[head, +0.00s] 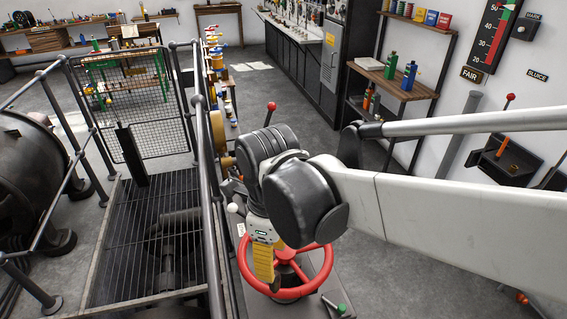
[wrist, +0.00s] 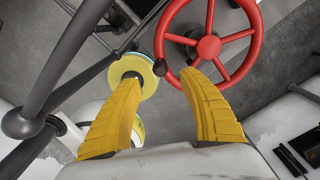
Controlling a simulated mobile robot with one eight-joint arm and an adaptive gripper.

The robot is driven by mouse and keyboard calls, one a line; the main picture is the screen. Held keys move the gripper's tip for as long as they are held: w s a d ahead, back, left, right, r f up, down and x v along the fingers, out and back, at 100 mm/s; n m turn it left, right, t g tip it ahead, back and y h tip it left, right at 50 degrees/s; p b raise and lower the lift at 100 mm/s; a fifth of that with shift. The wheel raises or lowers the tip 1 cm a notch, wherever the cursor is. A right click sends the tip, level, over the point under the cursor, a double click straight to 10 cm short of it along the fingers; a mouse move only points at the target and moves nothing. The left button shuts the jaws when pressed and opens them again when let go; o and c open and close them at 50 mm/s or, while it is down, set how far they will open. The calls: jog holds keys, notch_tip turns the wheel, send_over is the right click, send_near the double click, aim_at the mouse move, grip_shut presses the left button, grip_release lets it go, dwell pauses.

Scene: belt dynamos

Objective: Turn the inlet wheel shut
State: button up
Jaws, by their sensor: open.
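A red spoked handwheel (head: 297,293), which I take to be the inlet wheel, stands low in front of me in the head view, partly hidden behind my gripper (head: 264,280). In the wrist view the red wheel (wrist: 208,47) fills the top right, with its hub and several spokes showing. My gripper (wrist: 162,83) has its two yellow fingers spread with nothing between them. The right fingertip appears close to the wheel's lower left rim; I cannot tell whether it touches. In the head view the fingers hang over the wheel's left part.
A dark railing (head: 209,180) runs close along the left of the wheel, beside a floor grating (head: 150,240). A yellow round disc (wrist: 133,70) lies left of the wheel in the wrist view. A green-topped item (head: 341,309) is near the wheel's lower right. Shelves (head: 405,85) stand right.

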jog(key=shift+r, duration=1.75)
jog(key=d+f+n+t+b, duration=0.3)
jog(key=d+n+t, duration=0.4)
jog(key=d+n, duration=1.3)
jog(key=d, duration=0.3)
jog(key=shift+d+n, duration=0.3)
jog(key=shift+o, duration=0.3)
jog(key=shift+f, duration=0.1)
